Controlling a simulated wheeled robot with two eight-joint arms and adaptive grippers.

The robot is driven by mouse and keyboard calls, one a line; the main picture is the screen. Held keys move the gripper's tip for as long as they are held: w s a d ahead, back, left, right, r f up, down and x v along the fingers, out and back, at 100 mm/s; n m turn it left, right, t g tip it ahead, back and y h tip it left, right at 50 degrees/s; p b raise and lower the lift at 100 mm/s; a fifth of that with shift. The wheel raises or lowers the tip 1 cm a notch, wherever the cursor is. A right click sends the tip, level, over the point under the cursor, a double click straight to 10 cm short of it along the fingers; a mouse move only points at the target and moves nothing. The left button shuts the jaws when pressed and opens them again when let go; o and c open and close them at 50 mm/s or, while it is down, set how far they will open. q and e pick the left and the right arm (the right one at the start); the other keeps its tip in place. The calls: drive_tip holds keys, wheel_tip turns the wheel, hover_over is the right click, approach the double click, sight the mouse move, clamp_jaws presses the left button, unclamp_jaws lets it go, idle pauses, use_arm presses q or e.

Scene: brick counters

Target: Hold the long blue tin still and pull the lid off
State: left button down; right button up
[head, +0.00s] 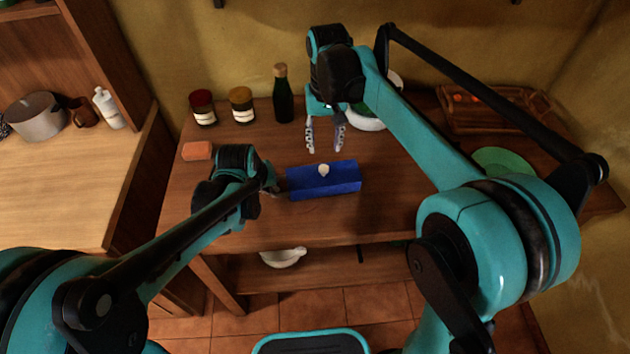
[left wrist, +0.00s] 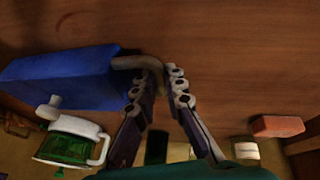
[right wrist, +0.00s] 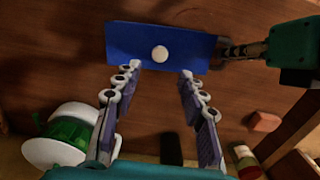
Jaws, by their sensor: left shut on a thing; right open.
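The long blue tin (head: 340,187) lies on the brown counter with a pale round knob (head: 323,170) on its top. The tin also shows in the left wrist view (left wrist: 60,78) and the right wrist view (right wrist: 125,42). My left gripper (head: 275,189) is at the tin's left end, shut on a curved handle (left wrist: 137,62) there. My right gripper (head: 325,150) is open and empty, pointing down above and behind the tin. In the right wrist view the knob (right wrist: 160,53) lies beyond and between its fingertips, apart from them. The seam of the lid cannot be made out.
An orange block (head: 197,151) lies left of the tin. Two jars, one red-topped (head: 203,108) and one yellow-topped (head: 241,105), and a dark bottle (head: 283,95) stand behind. A white-and-green vessel (head: 367,122) is behind my right arm. A tray (head: 490,110) and green plate (head: 503,161) are right.

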sight(324, 168)
drive_tip(key=shift+f, duration=4.65)
clamp_jaws()
drive_tip(key=shift+r, duration=0.1)
drive_tip(key=shift+r, duration=1.45)
use_arm(q)
drive_tip(key=c, duration=1.5)
unclamp_jaws()
drive_tip(key=shift+r, duration=0.1)
